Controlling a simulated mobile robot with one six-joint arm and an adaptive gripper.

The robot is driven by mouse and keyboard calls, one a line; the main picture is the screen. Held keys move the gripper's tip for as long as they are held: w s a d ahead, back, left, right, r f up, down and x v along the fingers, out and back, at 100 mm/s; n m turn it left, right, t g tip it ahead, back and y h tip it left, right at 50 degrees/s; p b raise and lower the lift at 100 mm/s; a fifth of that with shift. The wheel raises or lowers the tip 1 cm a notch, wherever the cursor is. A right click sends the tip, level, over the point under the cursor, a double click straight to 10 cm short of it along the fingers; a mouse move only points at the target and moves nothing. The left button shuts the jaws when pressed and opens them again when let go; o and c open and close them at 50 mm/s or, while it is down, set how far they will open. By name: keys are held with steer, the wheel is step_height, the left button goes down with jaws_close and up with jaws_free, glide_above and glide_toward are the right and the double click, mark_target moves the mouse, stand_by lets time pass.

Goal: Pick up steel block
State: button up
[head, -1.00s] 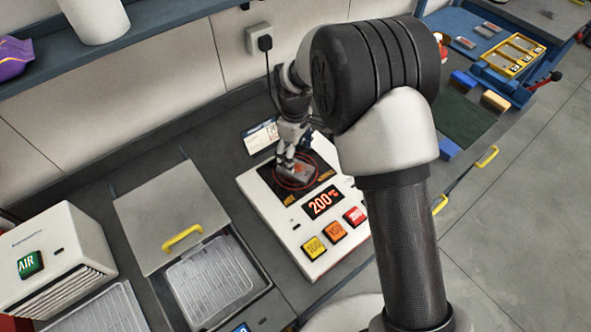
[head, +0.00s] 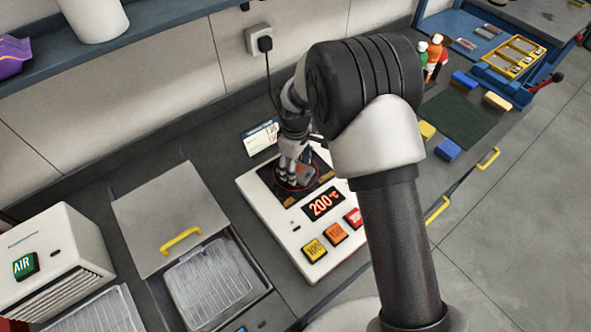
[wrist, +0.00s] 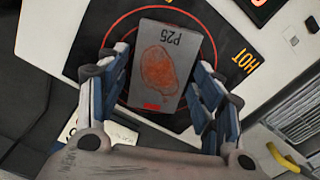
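The steel block (wrist: 166,62) is a grey rectangular piece marked P25, with an orange-brown patch and a small red mark on its face. It lies on the black hot plate (head: 266,190), within its red ring. My gripper (wrist: 164,82) is around the block, one finger along each long side. The fingers look open, with a thin gap at the left side; contact on the right is hard to tell. In the head view my gripper (head: 291,181) points down over the plate and partly hides the block.
The white heater (head: 285,222) shows 200 °C and has coloured buttons. A lidded bin with a wire rack (head: 212,283) and a white AIR unit (head: 48,262) stand left. A dark green mat (head: 460,120) with coloured blocks around it lies right. The wall is close behind.

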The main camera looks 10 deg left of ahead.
steer(key=c, duration=1.3)
jaws_close()
steer(key=shift+r, duration=0.15)
